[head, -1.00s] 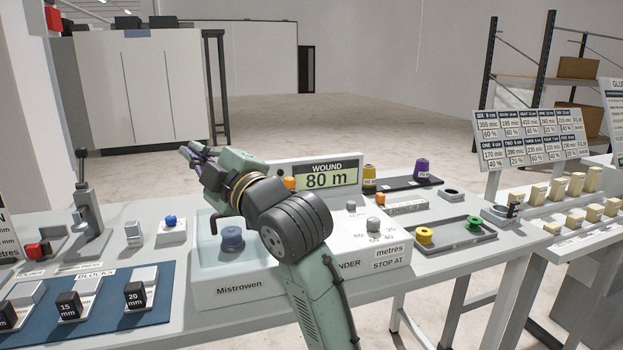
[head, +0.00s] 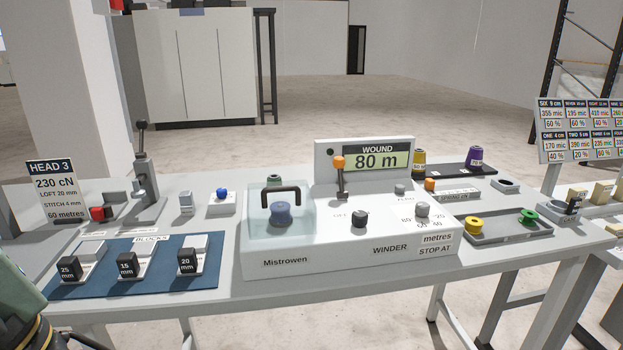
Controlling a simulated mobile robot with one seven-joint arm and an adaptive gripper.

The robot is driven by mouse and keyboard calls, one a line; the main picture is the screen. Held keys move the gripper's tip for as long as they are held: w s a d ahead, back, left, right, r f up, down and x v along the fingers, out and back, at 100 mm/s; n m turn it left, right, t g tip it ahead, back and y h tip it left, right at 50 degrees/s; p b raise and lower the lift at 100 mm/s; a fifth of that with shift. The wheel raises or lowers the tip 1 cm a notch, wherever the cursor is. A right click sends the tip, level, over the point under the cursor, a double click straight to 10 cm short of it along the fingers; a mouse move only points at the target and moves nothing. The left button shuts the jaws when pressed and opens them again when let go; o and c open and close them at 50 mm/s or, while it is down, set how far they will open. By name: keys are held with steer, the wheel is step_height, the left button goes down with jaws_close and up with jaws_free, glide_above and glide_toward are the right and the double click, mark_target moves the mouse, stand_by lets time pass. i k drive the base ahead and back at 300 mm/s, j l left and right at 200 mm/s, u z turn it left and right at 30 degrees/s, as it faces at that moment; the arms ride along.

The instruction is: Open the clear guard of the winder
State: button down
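The winder (head: 340,262) is a white console marked "Mistrowen" and "WINDER" in the middle of the bench. Its clear guard (head: 257,208) is a see-through box with a black arched handle (head: 280,190), on the winder's left part. The winder's display (head: 375,159) reads "WOUND 80 m". An orange-knobbed lever (head: 340,175) stands upright right of the guard. Only a green and black part of my arm shows at the lower left edge, and my gripper is not in view.
Left of the winder are a blue mat (head: 108,292) with several blocks, a blue button (head: 222,194) and a tall black-knobbed lever (head: 142,150). On the right a grey tray (head: 500,233) holds yellow and green spools. The space above the guard is clear.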

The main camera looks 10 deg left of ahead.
mark_target(310, 208)
steer(key=l+u, duration=0.1)
steer(key=u, duration=0.3)
steer(key=i+l+u, duration=0.1)
steer(key=u, duration=0.35)
steer(key=l+u, duration=0.15)
steer(key=u, duration=0.25)
steer(key=l+u, duration=0.15)
steer(key=u, duration=0.25)
steer(key=i+l, duration=0.05)
